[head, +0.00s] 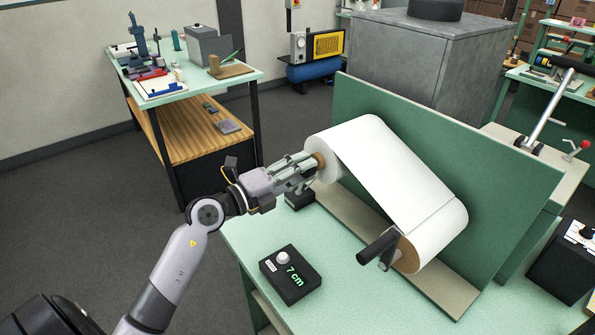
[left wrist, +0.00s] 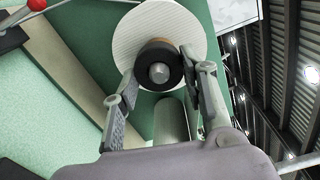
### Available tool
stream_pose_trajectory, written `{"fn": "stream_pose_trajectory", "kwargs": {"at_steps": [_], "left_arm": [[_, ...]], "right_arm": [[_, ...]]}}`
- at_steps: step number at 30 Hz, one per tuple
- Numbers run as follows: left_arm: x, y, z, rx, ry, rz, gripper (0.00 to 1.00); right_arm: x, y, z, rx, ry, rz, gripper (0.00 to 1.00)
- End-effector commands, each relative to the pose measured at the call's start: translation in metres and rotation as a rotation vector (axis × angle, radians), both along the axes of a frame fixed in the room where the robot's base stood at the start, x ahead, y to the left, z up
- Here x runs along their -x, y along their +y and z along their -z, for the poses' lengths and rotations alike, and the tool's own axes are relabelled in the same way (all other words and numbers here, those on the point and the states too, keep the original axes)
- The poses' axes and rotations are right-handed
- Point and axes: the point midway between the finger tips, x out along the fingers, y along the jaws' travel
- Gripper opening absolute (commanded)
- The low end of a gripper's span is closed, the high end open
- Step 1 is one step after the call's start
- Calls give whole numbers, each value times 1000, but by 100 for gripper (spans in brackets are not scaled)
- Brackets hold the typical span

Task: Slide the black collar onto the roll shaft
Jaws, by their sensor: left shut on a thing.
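The black collar (left wrist: 174,67) is a ring between the fingertips of my left gripper (left wrist: 160,77), which is shut on it. The grey round end of the roll shaft (left wrist: 158,73) shows in the collar's opening. How far the collar is along the shaft cannot be told. Behind it are the brown core and the white roll (left wrist: 195,30). In the head view my left gripper (head: 309,164) is at the left end of the white roll (head: 385,165), by the brown core (head: 320,160). There the gripper hides the collar and shaft end. My right gripper is not in view.
The roll stands on a green table (head: 318,240) before a green panel (head: 480,190). A black box reading "7 cm" (head: 290,276) sits at the front. A black crank handle (head: 377,247) sticks out near the roll's lower end. A cluttered workbench (head: 180,80) stands back left.

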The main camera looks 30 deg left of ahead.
Motion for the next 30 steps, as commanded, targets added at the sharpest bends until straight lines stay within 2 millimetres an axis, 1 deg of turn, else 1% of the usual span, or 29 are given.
{"fn": "stream_pose_trajectory", "kwargs": {"at_steps": [21, 22, 30], "left_arm": [[-14, -6, -1, 1, -2, 0, 13], [-14, -6, -1, 1, -2, 0, 41], [-13, -6, 0, 0, -1, 0, 59]], "right_arm": [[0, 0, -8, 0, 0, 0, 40], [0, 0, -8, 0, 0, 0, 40], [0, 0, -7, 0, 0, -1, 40]]}}
